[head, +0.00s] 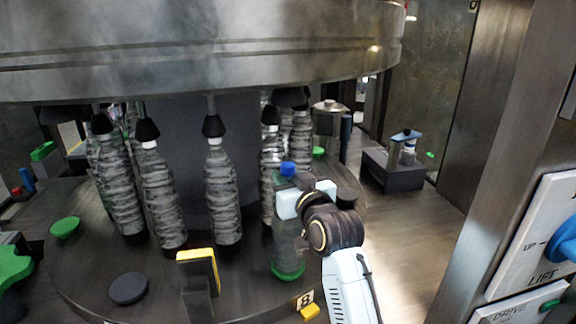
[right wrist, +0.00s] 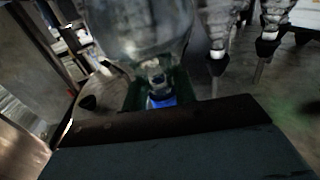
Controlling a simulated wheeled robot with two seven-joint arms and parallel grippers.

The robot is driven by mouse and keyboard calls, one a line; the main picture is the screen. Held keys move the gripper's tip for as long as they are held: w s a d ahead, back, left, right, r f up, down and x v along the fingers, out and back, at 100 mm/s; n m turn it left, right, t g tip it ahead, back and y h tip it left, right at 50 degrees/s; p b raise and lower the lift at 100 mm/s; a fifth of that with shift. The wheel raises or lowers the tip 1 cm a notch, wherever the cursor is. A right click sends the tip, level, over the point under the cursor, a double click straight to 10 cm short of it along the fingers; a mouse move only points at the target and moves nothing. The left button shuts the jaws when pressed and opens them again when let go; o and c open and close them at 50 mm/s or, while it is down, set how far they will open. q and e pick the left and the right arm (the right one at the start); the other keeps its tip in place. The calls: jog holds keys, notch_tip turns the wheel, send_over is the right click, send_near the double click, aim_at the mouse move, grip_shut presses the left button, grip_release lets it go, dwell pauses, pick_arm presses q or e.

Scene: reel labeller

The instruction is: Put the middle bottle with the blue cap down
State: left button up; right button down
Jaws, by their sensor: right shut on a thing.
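The bottle with the blue cap (head: 287,235) is upright in the head view, at the front right of the round turntable (head: 100,285). Its base is at a green pad (head: 288,271); I cannot tell whether it touches. My right gripper (head: 305,199) is shut on the bottle's upper part, just below the cap. In the right wrist view the blue cap (right wrist: 160,101) and clear bottle body (right wrist: 138,35) show beyond the dark gripper edge. My left gripper is not in view.
Several clear bottles (head: 222,190) stand behind and left under black heads (head: 213,125). A yellow-topped block (head: 200,262) stands in front. A dark pad (head: 128,288) and a green pad (head: 65,227) are bare. A control panel (head: 540,240) is at right.

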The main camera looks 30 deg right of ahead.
jog(key=shift+r, duration=0.1)
jog(key=c, duration=1.1)
grip_release()
jog(key=shift+f, duration=0.2)
jog(key=shift+r, duration=0.1)
jog(key=shift+s, duration=0.2)
jog(key=s, duration=0.4)
jog(key=s+b, duration=0.1)
jog(key=s, duration=0.2)
jog(key=s+b, duration=0.1)
jog(key=s, duration=0.3)
jog(key=shift+s+a, duration=0.35)
